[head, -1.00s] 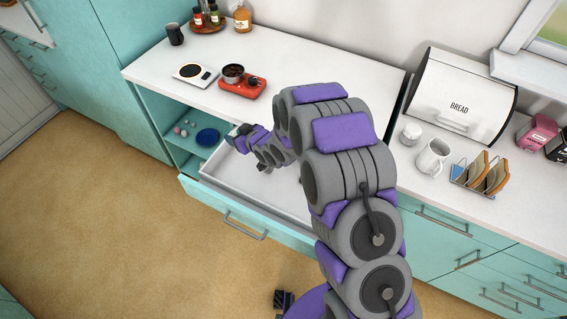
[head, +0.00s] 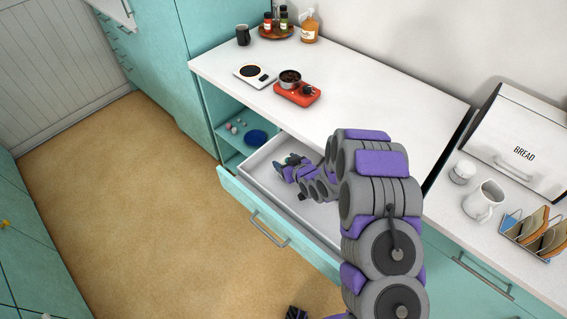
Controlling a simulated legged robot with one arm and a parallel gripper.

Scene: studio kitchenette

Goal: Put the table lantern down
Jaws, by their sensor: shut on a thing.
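My gripper (head: 287,165) is inside or just above the open white drawer, near its back left end. It is shut on a small, dark, partly teal thing at its tip, which I take to be the table lantern (head: 279,166). Most of the lantern is hidden by the gripper, and it is too small to make out its shape. I cannot tell whether it touches the drawer floor. The drawer (head: 262,158) is pulled out under the counter, and its floor shows bare around my arm.
Left of the drawer is an open shelf with a blue plate (head: 256,137) and several small round items (head: 236,125). The counter above holds a red burner with a pot (head: 291,79) and a white scale (head: 255,75). The counter's middle (head: 375,105) is clear.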

